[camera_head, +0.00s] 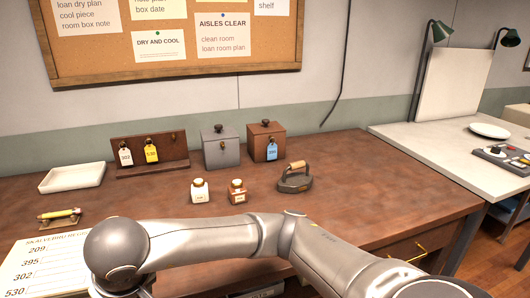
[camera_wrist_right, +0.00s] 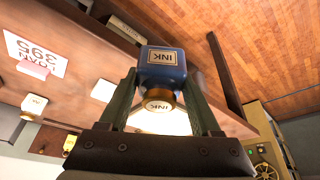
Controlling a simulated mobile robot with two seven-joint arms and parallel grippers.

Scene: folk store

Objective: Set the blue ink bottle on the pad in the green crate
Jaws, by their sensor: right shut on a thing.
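The blue ink bottle (camera_wrist_right: 170,72) is in the right wrist view, with an INK label on its base side and a gold-brown cap toward the wrist. My right gripper (camera_wrist_right: 163,88) is shut on it, one finger along each side. In the head view my right arm reaches across the front of the brown table, but its gripper is not visible there. The green crate and its pad are in neither view. My left gripper is not in view.
A loan card (camera_wrist_right: 35,50) shows in the wrist view.

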